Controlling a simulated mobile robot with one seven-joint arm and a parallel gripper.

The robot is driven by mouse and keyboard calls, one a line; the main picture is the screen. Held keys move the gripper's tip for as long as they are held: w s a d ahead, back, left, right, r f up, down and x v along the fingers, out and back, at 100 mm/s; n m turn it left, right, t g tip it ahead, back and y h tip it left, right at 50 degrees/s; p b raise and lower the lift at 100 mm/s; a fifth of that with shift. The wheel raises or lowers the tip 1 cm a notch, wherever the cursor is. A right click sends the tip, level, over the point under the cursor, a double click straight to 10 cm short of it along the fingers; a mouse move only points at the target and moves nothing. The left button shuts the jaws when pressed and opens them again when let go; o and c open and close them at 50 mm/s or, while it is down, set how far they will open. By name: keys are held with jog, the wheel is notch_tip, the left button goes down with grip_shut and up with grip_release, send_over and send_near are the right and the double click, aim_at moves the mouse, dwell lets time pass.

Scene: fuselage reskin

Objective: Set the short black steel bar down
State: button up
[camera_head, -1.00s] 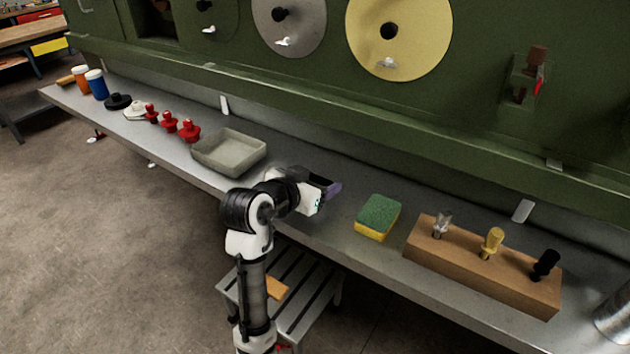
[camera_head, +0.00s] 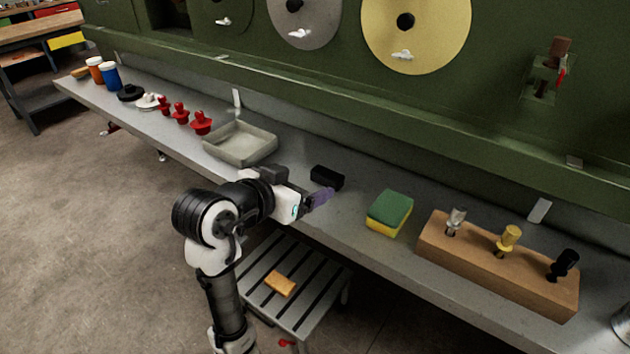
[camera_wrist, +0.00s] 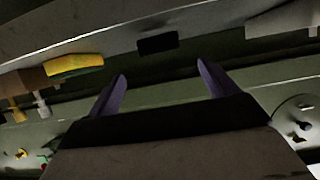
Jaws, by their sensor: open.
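The short black steel bar (camera_head: 327,178) lies on the grey bench top, between the grey tray and the sponge. It also shows in the wrist view (camera_wrist: 158,43) as a small dark block, beyond the fingertips and apart from them. My gripper (camera_head: 322,198) is just in front of the bar, on the near side of the bench. In the wrist view my gripper (camera_wrist: 162,78) has its two purple fingers spread wide with nothing between them.
A grey tray (camera_head: 240,157) stands left of the bar. A green and yellow sponge (camera_head: 389,213) lies to its right, then a wooden block (camera_head: 480,268) holding three bits. Red knobs (camera_head: 181,115) stand farther left. A slatted stool (camera_head: 296,290) is below the bench.

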jog(key=shift+v, duration=1.25)
jog(key=shift+r, duration=0.1)
